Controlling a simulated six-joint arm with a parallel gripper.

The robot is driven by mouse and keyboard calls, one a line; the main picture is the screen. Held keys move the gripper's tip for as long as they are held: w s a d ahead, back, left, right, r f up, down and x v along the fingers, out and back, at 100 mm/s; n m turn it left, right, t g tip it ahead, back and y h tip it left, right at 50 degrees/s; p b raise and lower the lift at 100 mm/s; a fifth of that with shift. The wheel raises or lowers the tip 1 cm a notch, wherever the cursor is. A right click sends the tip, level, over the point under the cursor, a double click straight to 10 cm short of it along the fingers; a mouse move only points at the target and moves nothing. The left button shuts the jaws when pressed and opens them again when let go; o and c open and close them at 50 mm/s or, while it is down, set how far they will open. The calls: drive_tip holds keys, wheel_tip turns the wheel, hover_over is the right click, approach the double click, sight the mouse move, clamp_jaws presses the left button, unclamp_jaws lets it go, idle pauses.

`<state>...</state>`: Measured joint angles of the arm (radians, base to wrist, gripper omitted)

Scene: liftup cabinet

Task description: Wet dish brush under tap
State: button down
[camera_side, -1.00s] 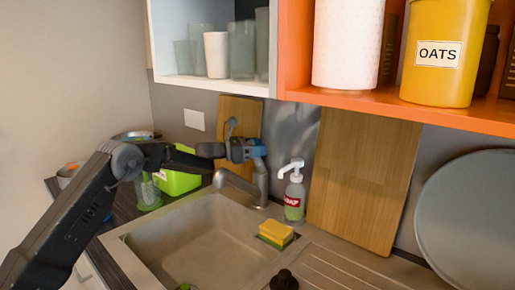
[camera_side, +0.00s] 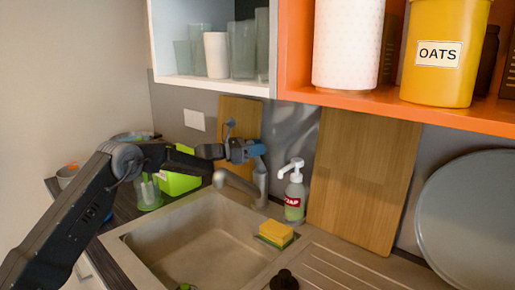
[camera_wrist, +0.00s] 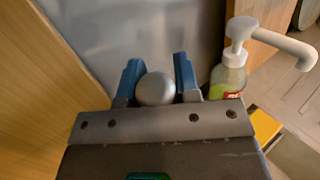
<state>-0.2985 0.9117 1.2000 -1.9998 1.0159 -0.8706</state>
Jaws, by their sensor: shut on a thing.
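The metal tap (camera_side: 236,183) stands behind the sink, its spout pointing over the basin. My gripper (camera_side: 247,150) is at the top of the tap, shut on the tap handle. In the wrist view, the rounded silver end of the tap (camera_wrist: 155,89) sits between the two blue fingers of my gripper (camera_wrist: 156,64). I cannot see any water coming from the spout. A small green thing (camera_side: 184,287) shows at the bottom edge of the side view, in the sink; it may be part of the dish brush, but most of it is cut off.
A soap bottle (camera_side: 294,194) stands just right of the tap. A yellow and green sponge (camera_side: 276,233) lies on the sink's right rim. Wooden boards (camera_side: 365,185) lean on the wall. An orange shelf (camera_side: 450,116) hangs above. The basin (camera_side: 205,240) is mostly clear.

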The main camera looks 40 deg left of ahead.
drive_tip(key=shift+s+a+t+h, duration=0.25)
drive_tip(key=shift+s+t+h, duration=0.2)
drive_tip(key=shift+t, duration=0.25)
drive_tip(key=c, duration=0.8)
unclamp_jaws()
drive_tip(key=shift+c, duration=0.2)
drive_tip(key=shift+f, duration=0.1)
drive_tip(key=shift+a, duration=0.1)
drive_tip(key=v, duration=1.3)
drive_tip(key=shift+s, duration=0.35)
drive_tip(key=shift+a, duration=0.15)
